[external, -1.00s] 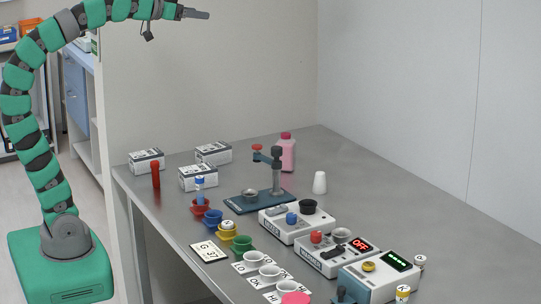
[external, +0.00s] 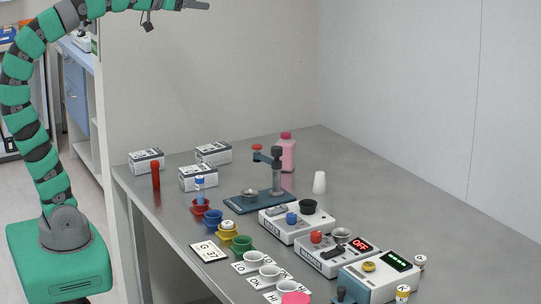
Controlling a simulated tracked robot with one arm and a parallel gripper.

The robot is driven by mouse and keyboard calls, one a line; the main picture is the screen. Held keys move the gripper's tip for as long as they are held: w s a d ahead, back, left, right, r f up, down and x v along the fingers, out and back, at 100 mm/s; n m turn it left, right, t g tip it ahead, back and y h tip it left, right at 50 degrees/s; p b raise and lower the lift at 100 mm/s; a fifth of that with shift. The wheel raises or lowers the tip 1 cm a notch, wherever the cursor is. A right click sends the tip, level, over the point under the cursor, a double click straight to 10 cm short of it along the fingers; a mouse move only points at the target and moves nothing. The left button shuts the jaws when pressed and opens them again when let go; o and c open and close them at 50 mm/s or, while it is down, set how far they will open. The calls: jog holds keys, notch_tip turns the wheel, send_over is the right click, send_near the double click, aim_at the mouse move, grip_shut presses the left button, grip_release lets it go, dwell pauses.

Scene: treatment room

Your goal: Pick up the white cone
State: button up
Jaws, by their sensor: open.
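The white cone (external: 319,182) stands on the grey table, behind the row of devices and to the right of the pink bottle. It looks like a small tapered white piece, narrower at the top. My gripper (external: 196,5) is high above the back left of the table, at the top edge of the picture, far from the cone. It is open and holds nothing that I can see. The cone is fully in view.
A press-like stand (external: 276,170) and a pink bottle (external: 287,152) stand left of the cone. Several white devices (external: 297,223) are in front of it. Coloured cups, a red stick (external: 155,174) and white boxes (external: 213,152) fill the left. The table right of the cone is clear.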

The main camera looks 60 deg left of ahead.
dwell(0.4)
jog(key=c, duration=0.4)
jog(key=shift+w, duration=0.1)
jog(key=shift+c, duration=0.2)
